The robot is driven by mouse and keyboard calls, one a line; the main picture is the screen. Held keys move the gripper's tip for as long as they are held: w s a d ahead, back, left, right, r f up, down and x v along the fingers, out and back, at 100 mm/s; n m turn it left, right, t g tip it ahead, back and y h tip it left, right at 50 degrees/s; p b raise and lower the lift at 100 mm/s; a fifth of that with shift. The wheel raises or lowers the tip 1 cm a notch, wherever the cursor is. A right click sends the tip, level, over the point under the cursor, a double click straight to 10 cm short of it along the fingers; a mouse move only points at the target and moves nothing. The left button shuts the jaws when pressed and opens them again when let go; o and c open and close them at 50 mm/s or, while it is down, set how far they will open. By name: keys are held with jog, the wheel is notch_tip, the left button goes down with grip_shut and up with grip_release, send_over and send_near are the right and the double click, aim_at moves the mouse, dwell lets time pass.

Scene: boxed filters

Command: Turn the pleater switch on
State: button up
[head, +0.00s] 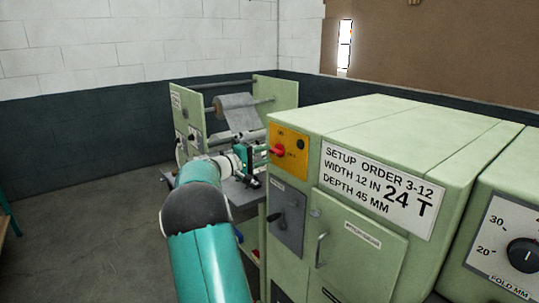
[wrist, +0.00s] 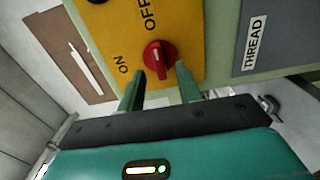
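The pleater switch is a red rotary knob (wrist: 160,57) on a yellow plate (wrist: 188,22) marked ON and OFF. A pale mark on the knob points towards OFF in the wrist view. My gripper (wrist: 160,72) is open, with one green finger on each side of the knob's lower part. A gap shows between the fingers and the knob; whether either touches it I cannot tell. My gripper (head: 262,154) also shows close to the plate in the head view.
A grey panel (head: 286,222) with a black handle is below the plate; its THREAD label (wrist: 256,42) shows in the wrist view. A cabinet door (head: 355,262) with a handle is right of it. A roll stand (head: 275,92) is behind my arm. Open floor (head: 90,220) lies left.

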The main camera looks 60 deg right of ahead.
aim_at(276, 151)
jog(key=shift+x, duration=1.35)
grip_shut()
